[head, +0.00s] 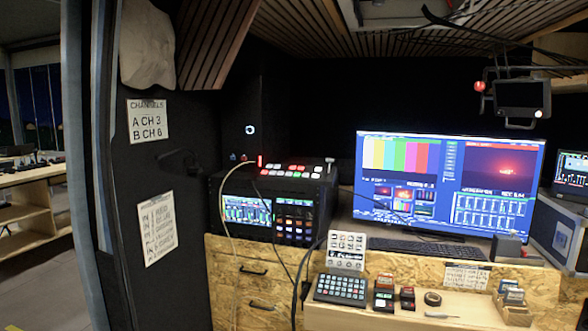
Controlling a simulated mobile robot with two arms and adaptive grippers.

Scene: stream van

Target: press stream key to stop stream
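Several control devices could carry the stream key, and I cannot read which one does. A dark keypad with lit keys (341,289) lies on the light wooden shelf below the desk. Small boxes with red and green buttons (384,296) stand to its right. A white panel of small keys (346,250) is propped up behind the keypad. A black switcher console (283,200) on the desk has red, white and green lit buttons on top. Neither of my grippers shows in the head view.
A large monitor (445,185) with colour bars and a red picture stands on the desk behind a black keyboard (425,246). Cables hang in front of the wooden drawers (248,285). A dark partition (160,270) with paper signs stands at left. A roll (432,298) lies on the shelf.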

